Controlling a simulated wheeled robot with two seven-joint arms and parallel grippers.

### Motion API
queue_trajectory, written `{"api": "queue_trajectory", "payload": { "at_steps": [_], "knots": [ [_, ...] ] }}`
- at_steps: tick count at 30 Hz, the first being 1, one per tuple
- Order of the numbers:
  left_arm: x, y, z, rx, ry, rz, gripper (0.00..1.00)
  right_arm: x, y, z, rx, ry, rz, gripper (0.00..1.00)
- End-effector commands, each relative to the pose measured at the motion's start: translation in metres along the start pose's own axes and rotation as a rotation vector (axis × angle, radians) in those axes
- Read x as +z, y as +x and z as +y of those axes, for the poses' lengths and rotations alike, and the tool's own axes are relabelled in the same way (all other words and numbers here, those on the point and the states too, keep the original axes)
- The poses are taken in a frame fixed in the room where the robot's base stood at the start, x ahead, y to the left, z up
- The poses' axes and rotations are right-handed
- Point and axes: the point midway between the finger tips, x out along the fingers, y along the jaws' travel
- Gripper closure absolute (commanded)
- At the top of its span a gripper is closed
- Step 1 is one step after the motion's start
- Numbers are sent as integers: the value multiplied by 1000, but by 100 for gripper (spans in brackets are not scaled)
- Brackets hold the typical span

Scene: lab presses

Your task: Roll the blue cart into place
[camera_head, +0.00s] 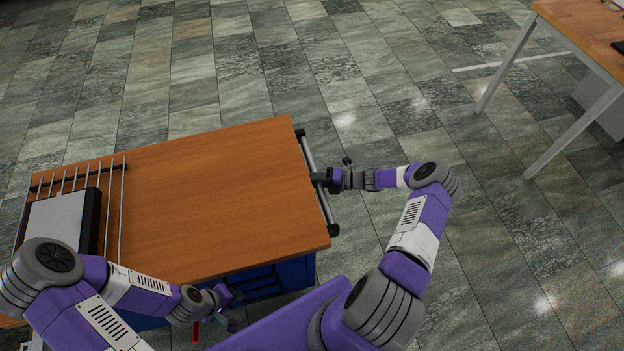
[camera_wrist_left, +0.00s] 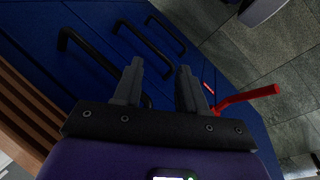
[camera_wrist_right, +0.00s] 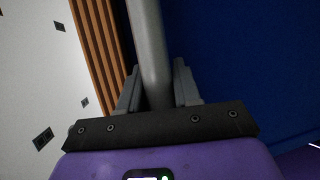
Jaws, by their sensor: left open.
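The blue cart has a brown wooden top (camera_head: 215,195) and fills the lower left of the head view. Its blue front with black drawer handles (camera_wrist_left: 150,45) shows in the left wrist view. A grey handle bar (camera_head: 316,185) runs along its right end. My right gripper (camera_head: 322,180) is at the middle of this bar. In the right wrist view the bar (camera_wrist_right: 151,50) lies between its fingers, with no clear gap. My left gripper (camera_head: 232,305) is open beside the drawer front. A red lever (camera_wrist_left: 250,96) shows just right of its fingers, apart from them.
A metal rack and a grey panel (camera_head: 56,222) are at the left end of the cart top. A wooden table with pale legs (camera_head: 577,128) stands at the upper right. The tiled floor (camera_head: 400,90) beyond and right of the cart is clear.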

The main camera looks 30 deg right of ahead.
Motion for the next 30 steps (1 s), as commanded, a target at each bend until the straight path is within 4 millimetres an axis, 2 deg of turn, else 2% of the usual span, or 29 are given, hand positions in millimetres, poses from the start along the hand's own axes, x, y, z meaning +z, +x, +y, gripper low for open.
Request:
{"api": "queue_trajectory", "payload": {
  "at_steps": [1,3,11,18,21,30],
  "knots": [
    [0,0,0,0,0,0,59,1,0,2,5,-1,0,90],
    [0,0,0,0,0,0,59,1,0,3,6,-2,0,100],
    [0,3,-1,0,0,0,59,4,-4,2,7,-4,-1,100],
    [-1,25,-9,0,0,0,59,22,-45,-10,0,-7,-12,100],
    [-1,29,-11,0,0,0,59,26,-56,-11,0,-3,-15,100],
    [-1,28,-10,0,0,0,59,27,-58,-9,-2,-3,-13,100]
  ]
}}
